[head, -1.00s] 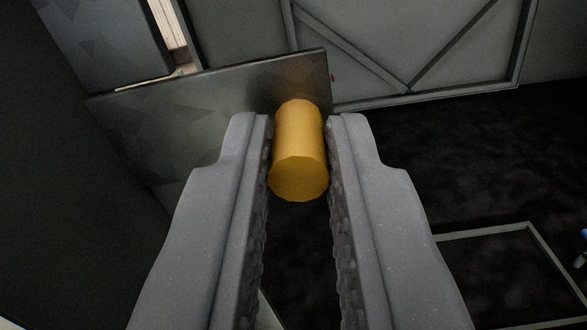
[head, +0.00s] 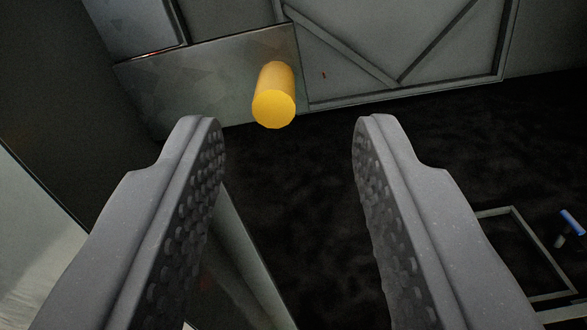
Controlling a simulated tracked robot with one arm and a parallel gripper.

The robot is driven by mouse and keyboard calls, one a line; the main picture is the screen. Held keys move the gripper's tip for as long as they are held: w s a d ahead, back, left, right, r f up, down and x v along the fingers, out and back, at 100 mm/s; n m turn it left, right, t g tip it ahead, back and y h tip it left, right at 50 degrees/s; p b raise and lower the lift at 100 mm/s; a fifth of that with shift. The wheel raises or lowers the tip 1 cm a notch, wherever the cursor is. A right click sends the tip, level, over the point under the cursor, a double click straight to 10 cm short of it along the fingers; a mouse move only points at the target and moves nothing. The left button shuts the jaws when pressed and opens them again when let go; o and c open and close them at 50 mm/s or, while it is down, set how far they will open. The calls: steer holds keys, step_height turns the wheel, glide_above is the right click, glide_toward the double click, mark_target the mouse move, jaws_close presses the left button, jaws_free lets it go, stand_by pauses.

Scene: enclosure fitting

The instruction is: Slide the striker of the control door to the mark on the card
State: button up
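A yellow cylindrical knob (head: 275,97) sticks out near the right end of a grey metal plate (head: 200,78) at the upper left of the head view. I cannot tell for sure whether this plate is the control door or its striker. My gripper (head: 288,125) is wide open and empty. The knob is beyond the fingertips, apart from both fingers and nearer the left one. No card and no mark can be made out.
A grey framed panel (head: 400,45) with diagonal bars stands at the back. A small red mark shows on it. A low grey frame (head: 530,250) and a blue-handled item (head: 572,222) lie at the lower right.

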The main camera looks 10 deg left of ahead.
steer(key=s, duration=1)
steer(key=shift+d, duration=0.45)
steer(key=s+d+r+g+h, duration=0.15)
steer(key=s+r, duration=0.25)
steer(key=r, duration=1)
steer(key=s+a+r+n+g, duration=0.1)
steer(key=s+a+r, duration=0.3)
steer(key=s+r, duration=0.7)
steer(key=shift+s, duration=0.25)
steer(key=shift+r, duration=0.1)
